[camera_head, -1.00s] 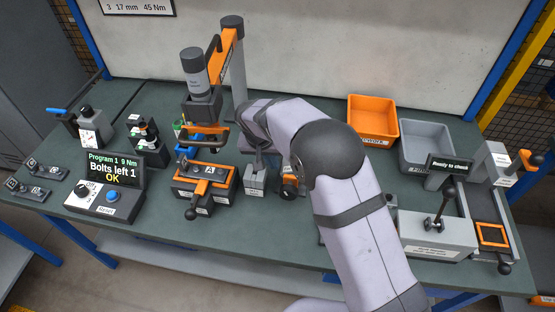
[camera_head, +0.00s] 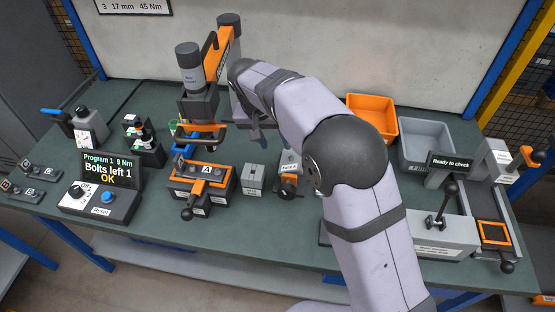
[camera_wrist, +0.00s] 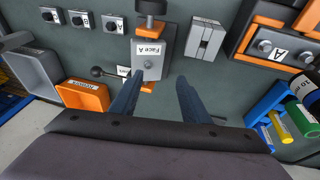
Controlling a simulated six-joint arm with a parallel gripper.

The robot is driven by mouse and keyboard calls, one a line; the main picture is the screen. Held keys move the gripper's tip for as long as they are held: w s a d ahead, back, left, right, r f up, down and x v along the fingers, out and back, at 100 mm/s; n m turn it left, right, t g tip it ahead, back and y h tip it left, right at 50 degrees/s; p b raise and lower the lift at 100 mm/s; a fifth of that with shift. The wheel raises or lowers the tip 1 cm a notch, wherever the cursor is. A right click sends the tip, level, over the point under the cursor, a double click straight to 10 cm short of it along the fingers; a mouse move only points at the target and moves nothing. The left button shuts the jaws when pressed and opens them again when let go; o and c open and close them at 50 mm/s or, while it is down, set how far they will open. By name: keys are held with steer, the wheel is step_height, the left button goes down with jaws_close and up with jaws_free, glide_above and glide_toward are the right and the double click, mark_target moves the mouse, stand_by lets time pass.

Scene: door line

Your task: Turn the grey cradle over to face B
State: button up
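The grey cradle (camera_head: 290,163) stands near the middle of the bench, with a grey plate marked Face A on top and an orange and black part at its front. In the wrist view the Face A plate (camera_wrist: 149,62) faces the camera and shows a bolt head. My gripper (camera_head: 258,142) is behind and left of the cradle, above the bench. In the wrist view its two blue fingers (camera_wrist: 157,82) are apart with nothing between them. The cradle lies beyond the fingertips, and I see no contact.
A grey slotted block (camera_head: 253,178) and an orange-black fixture marked A (camera_head: 205,178) stand left of the cradle. The hanging driver (camera_head: 190,75) is left of my gripper. An orange bin (camera_head: 371,118) and grey bin (camera_head: 426,140) are behind right. The display (camera_head: 111,169) reads Bolts left 1.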

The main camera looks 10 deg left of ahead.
steer(key=o, duration=0.4)
steer(key=s+d+h+p, duration=0.1)
steer(key=d, duration=0.2)
steer(key=d+f+m+g+h+p, duration=0.1)
steer(key=d, duration=0.2)
steer(key=s+d+f+g+h+p, duration=0.1)
steer(key=d, duration=0.2)
steer(key=shift+s+d, duration=0.2)
steer(key=shift+s, duration=0.15)
steer(key=shift+c, duration=0.2)
steer(key=s+d+f+n+h+p, duration=0.1)
steer(key=s+d+n+h+p, duration=0.1)
steer(key=s+d+h, duration=0.45)
steer(key=n+t+y+b, duration=0.3)
steer(key=n+t+y, duration=1.15)
steer(key=n, duration=1.25)
glide_toward(287, 196)
steer(key=w+h, duration=0.1)
steer(key=w+a+f+t+h, duration=0.1)
steer(key=w+a+t+h, duration=0.1)
steer(key=shift+w+f+t, duration=0.1)
steer(key=shift+f+t, duration=0.15)
steer(key=shift+f, duration=0.1)
steer(key=shift+w, duration=3.75)
steer(key=shift+c, duration=0.2)
steer(key=c, duration=1)
